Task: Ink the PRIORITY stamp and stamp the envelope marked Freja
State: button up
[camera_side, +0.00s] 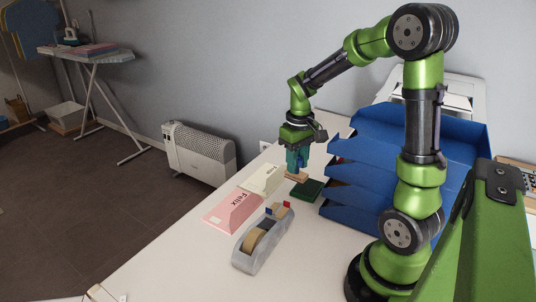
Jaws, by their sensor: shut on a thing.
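My gripper (297,163) is shut on a stamp (297,177), whose light wooden base shows below the fingers. The stamp's label cannot be read. A dark green ink pad (310,190) lies on the table just below and right of the stamp. The stamp appears slightly above the pad; whether they touch cannot be told. A cream envelope (259,182) lies left of the stamp; its small writing is hard to read. A pink envelope (230,213) marked Felix lies nearer the camera. No envelope clearly reads Freja.
A grey tape dispenser (262,243) stands in front of the pad and envelopes. Stacked blue letter trays (352,180) stand close to the right of the pad. The white table (185,262) is clear at the front left.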

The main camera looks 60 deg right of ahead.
jog(key=d+f+m, duration=0.2)
jog(key=d+m, duration=0.6)
jog(key=shift+s+d+f, duration=0.1)
jog(key=shift+f, duration=2.6)
jog(key=shift+f, duration=0.6)
notch_tip(320, 180, up, 7)
dwell(0.5)
